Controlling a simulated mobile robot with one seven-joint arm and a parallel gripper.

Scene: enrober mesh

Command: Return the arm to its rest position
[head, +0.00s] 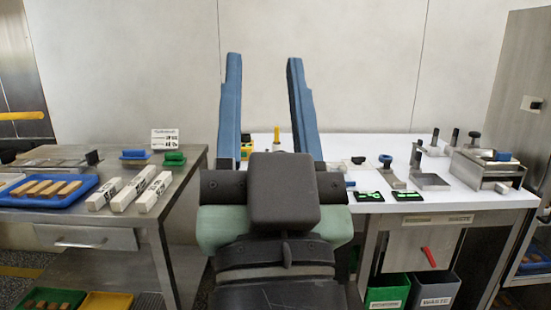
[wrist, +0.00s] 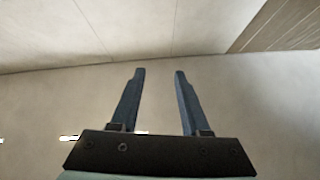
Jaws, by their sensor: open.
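My gripper (head: 264,105) is raised in the middle of the head view, its two blue fingers pointing up and spread apart with nothing between them. In the wrist view my gripper (wrist: 157,100) is also open and empty, facing a bare pale wall (wrist: 245,95). The wrist and gripper body hide the gap between the two tables and part of the white table.
A steel table (head: 120,215) on the left holds a blue tray (head: 88,183) of bars and several white boxes (head: 128,193). A white table (head: 430,200) on the right holds several tools. Bins (head: 435,291) stand beneath it. The wall area above is clear.

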